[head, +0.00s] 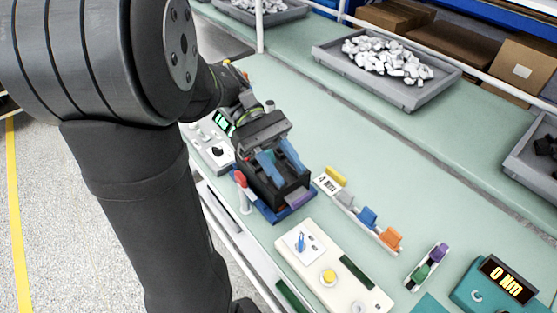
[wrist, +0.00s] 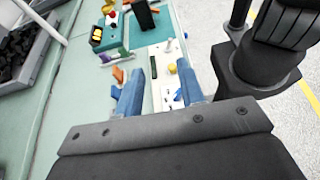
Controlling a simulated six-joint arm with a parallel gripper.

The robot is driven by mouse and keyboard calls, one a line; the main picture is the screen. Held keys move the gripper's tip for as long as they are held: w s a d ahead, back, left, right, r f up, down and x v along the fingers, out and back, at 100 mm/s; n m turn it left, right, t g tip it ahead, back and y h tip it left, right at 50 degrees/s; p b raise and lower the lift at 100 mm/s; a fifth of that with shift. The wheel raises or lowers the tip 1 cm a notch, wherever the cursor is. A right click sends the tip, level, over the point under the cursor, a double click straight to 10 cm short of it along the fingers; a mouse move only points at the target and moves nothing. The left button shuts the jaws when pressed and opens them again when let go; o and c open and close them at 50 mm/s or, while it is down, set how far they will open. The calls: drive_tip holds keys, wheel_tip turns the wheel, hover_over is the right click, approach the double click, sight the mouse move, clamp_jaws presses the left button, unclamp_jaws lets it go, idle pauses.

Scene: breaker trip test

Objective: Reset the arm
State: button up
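My gripper (head: 288,171) has two blue fingers, spread apart, with nothing visible between them. In the head view it is over a black box-shaped fixture (head: 262,187) on a blue base; I cannot tell whether it touches. A red-knobbed post (head: 240,178) stands at the fixture's left, and a purple piece (head: 298,198) is at its front right. A white panel (head: 322,258) nearby carries a blue lever (head: 300,242), a yellow knob (head: 328,276) and a dark strip. In the wrist view the fingers (wrist: 160,68) are apart, with the panel's yellow knob (wrist: 172,68) beyond them.
A rail holds yellow, grey, blue (head: 368,216) and orange pieces. A shorter rail holds green and purple (head: 439,253) pieces. A teal meter (head: 478,296) reads "0 Nm". A grey bin (head: 430,96) of white parts stands behind. The green bench between bin and rail is clear.

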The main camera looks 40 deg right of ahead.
sight(240, 175)
drive_tip(key=shift+w, duration=0.15)
drive_tip(key=w+a+f, duration=0.1)
drive_tip(key=w+f, duration=0.1)
drive_tip(key=w, duration=0.1)
drive_tip(key=w+a+f, duration=0.1)
drive_tip(key=w+f, duration=0.1)
drive_tip(key=w, duration=0.2)
drive_tip(key=w+a+f, duration=0.1)
drive_tip(key=w+f, duration=0.2)
drive_tip(key=shift+w+a, duration=0.2)
drive_tip(key=shift+a, duration=0.1)
drive_tip(key=f, duration=0.3)
drive_tip(key=shift+w+a, duration=0.1)
drive_tip(key=shift+w, duration=0.1)
drive_tip(key=shift+f, duration=0.55)
drive_tip(key=shift+r, duration=0.15)
